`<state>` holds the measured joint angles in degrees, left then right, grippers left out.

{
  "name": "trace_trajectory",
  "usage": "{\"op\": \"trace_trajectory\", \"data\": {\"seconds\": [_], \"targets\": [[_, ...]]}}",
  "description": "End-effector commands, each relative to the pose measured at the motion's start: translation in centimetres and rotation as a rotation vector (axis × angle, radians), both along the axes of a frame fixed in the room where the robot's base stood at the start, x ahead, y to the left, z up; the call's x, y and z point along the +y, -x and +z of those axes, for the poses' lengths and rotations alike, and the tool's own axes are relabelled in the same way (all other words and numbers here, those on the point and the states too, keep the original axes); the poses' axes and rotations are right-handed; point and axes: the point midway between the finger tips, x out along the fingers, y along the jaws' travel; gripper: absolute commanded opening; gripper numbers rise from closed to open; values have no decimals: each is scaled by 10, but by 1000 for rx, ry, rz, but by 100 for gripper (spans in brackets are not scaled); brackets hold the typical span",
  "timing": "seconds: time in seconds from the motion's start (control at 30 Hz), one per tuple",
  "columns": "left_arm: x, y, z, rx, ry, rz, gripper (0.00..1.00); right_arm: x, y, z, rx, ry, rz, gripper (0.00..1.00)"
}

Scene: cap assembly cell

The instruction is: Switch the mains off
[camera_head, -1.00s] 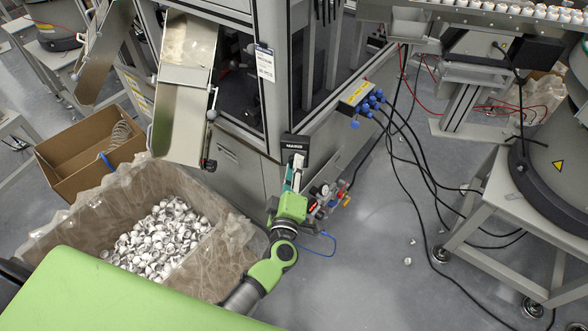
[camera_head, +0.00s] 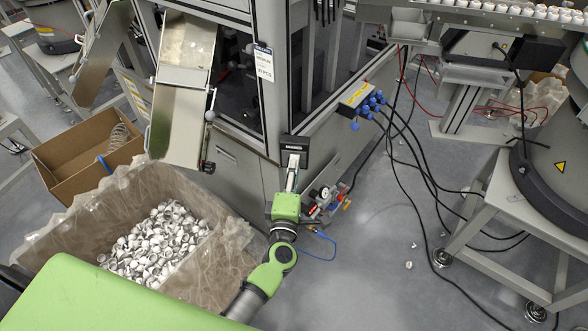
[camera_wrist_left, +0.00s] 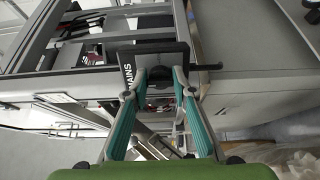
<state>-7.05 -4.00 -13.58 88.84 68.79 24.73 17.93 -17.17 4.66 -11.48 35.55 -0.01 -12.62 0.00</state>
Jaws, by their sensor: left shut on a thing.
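The mains switch (camera_head: 294,147) is a dark box with a white label on the corner of the grey machine frame. In the left wrist view its black plate (camera_wrist_left: 127,62) reads MAINS. My left gripper (camera_head: 292,167) is at the switch, just below the label in the head view. In the left wrist view its two teal-sided fingers (camera_wrist_left: 160,80) reach the plate and are shut on the dark switch handle between their tips. The fingers hide part of the handle, and I cannot tell its exact angle. My right gripper is in neither view.
A red and silver valve unit (camera_head: 325,200) with a blue hose sits close right of my left gripper. A lined bin (camera_head: 60,235) of white caps stands to the left. Black cables (camera_head: 405,165) hang at right, with open floor (camera_head: 370,280) before them.

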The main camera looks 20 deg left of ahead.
Motion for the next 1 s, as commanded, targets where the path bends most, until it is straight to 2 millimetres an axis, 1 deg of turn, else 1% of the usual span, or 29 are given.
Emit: {"op": "trace_trajectory", "data": {"seconds": [0.27,0.3,0.33,0.37,0.67,0.77,0.87,1.0], "targets": [[0,1,-1,2,4,0,3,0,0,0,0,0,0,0],[0,1,-1,2,4,0,29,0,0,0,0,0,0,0],[0,1,-1,2,4,0,37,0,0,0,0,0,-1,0],[0,0,-1,2,4,0,41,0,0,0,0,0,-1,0],[0,0,-1,1,2,0,41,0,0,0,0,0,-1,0],[-1,4,-1,2,1,0,41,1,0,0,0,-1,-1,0],[-3,15,-2,4,3,0,41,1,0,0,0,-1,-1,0],[-7,42,-2,5,2,1,41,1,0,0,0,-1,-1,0]]}}
